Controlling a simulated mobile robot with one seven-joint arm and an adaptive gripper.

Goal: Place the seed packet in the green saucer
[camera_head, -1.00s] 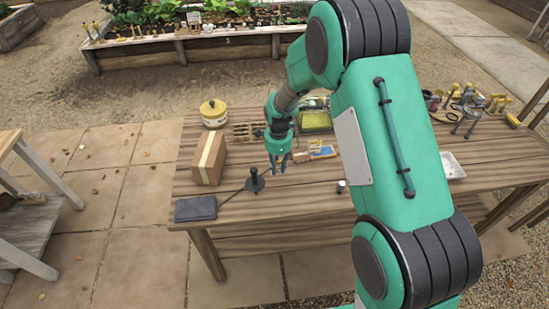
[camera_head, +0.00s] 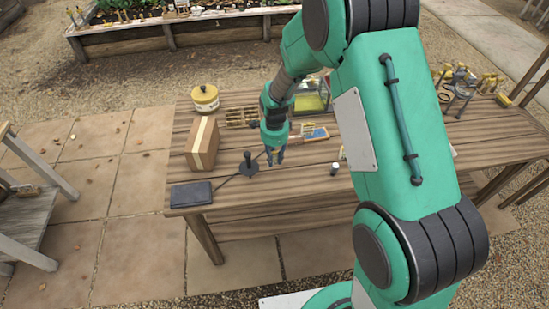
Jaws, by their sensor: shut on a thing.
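My gripper (camera_head: 275,157) points down over the wooden table, between the black upright knob and the blue-and-yellow flat item. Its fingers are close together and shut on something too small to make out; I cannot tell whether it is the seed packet. A flat blue-and-yellow item (camera_head: 315,134), packet-like, lies on the table to the right of my gripper. I cannot make out a green saucer. A clear-sided container with yellow-green in it (camera_head: 311,103) stands farther back. My arm covers part of the table to the right.
On the wooden table (camera_head: 285,193) are a cardboard box (camera_head: 202,144), a yellow-lidded pot (camera_head: 205,98), a black knob on a disc (camera_head: 248,165), a dark flat pad (camera_head: 191,194), a divided wooden tray (camera_head: 241,117) and a small white-topped cylinder (camera_head: 334,169). The front strip is mostly bare.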

